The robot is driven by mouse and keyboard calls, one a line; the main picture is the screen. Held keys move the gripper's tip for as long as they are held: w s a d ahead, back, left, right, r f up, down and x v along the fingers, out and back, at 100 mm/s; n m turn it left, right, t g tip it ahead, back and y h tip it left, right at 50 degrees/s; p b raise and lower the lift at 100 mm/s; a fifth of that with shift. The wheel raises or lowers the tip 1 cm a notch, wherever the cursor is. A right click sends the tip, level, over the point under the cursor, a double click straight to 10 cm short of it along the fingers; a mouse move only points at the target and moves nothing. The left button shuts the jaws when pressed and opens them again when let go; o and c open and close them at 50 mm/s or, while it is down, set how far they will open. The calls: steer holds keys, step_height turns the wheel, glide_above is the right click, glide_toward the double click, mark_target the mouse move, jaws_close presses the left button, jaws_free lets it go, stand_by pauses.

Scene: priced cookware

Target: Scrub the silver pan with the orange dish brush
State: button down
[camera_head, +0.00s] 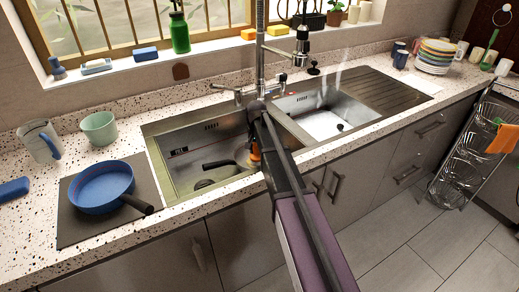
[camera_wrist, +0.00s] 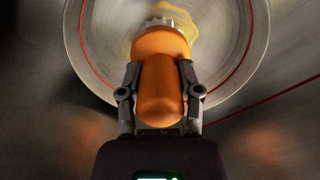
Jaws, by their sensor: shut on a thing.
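The orange dish brush (camera_wrist: 161,95) is between the fingers of my gripper (camera_wrist: 159,78), which is shut on it. Its pale bristles point away from my gripper, over the inside of the round silver pan (camera_wrist: 105,45). A yellow smear (camera_wrist: 208,32) shows on the pan beside the bristles. I cannot tell whether the bristles touch the pan. In the camera_head view, the brush (camera_head: 254,153) shows low in the left sink basin (camera_head: 163,165), partly hidden by my arm. The pan is hard to make out there against the steel.
A blue pan (camera_head: 100,187) with a dark handle sits on a dark mat (camera_head: 75,225) at the left. A tall faucet (camera_head: 260,50) stands behind my arm. The right basin (camera_head: 318,124) holds whitish contents. Stacked plates (camera_head: 437,55) stand at the far right.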

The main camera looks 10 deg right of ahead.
steer(key=shift+s+a, duration=0.25)
steer(key=shift+a, duration=0.65)
steer(key=shift+f, duration=0.1)
steer(key=shift+w+d, duration=0.3)
steer(key=shift+d, duration=0.6)
steer(key=shift+w+d, duration=0.25)
steer(key=shift+d, duration=0.6)
steer(key=shift+r, duration=0.2)
step_height(320, 180, up, 6)
steer(key=p, duration=0.6)
steer(key=shift+f, duration=0.1)
